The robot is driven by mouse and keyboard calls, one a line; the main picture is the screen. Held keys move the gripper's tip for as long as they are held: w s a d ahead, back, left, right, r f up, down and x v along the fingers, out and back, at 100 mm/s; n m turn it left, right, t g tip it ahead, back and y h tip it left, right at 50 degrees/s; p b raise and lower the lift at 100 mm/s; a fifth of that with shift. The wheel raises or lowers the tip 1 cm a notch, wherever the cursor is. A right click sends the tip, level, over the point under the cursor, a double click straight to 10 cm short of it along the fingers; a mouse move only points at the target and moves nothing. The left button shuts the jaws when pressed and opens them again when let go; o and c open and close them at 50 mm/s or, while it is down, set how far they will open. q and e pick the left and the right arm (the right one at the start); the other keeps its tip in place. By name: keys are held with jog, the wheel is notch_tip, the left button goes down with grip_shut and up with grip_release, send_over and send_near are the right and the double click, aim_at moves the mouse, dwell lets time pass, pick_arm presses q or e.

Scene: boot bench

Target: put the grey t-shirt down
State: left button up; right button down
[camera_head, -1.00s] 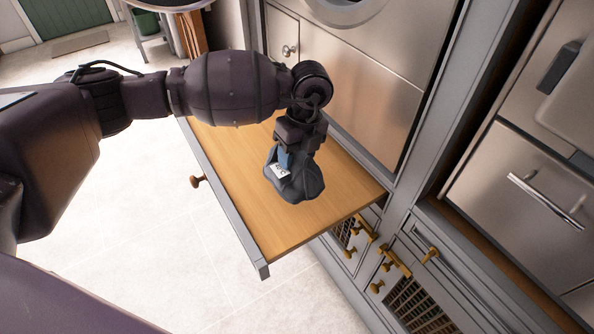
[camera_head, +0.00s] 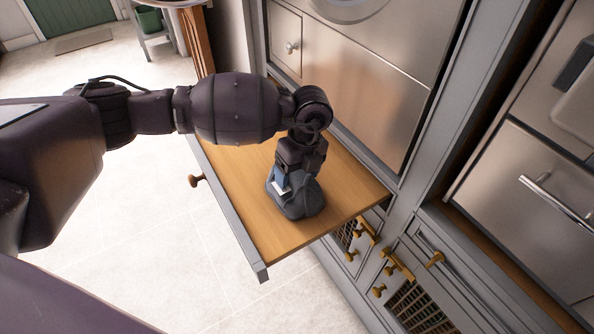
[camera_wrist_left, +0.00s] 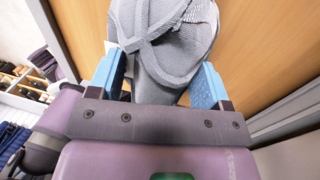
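The grey t-shirt (camera_head: 300,203) is a bunched heap on the pulled-out wooden board in the head view. In the left wrist view the grey cloth (camera_wrist_left: 165,50) lies between my two blue fingers. My left gripper (camera_head: 295,185) points down over the shirt, fingers on either side of it. The far finger is hidden in the head view. My right gripper is not in view.
The wooden board (camera_head: 345,194) has a grey rim and bare room around the shirt. Steel-fronted cabinets (camera_head: 365,80) stand close behind it. Brass-knobbed drawers (camera_head: 395,265) lie lower right. Pale floor tiles (camera_head: 150,225) are open at the left.

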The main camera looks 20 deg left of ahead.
pick_arm(q)
jog(key=shift+r, duration=0.25)
jog(key=r+p, duration=0.1)
jog(key=r, duration=0.2)
jog(key=w+r, duration=0.1)
jog(key=r, duration=0.3)
jog(key=d+r+p, duration=0.1)
jog(key=r, duration=0.2)
jog(key=shift+w+d+r+p, duration=0.1)
jog(key=shift+w+r+p, duration=0.2)
jog(key=shift+r, duration=0.05)
jog(key=shift+w+r, duration=0.1)
jog(key=shift+r, duration=0.3)
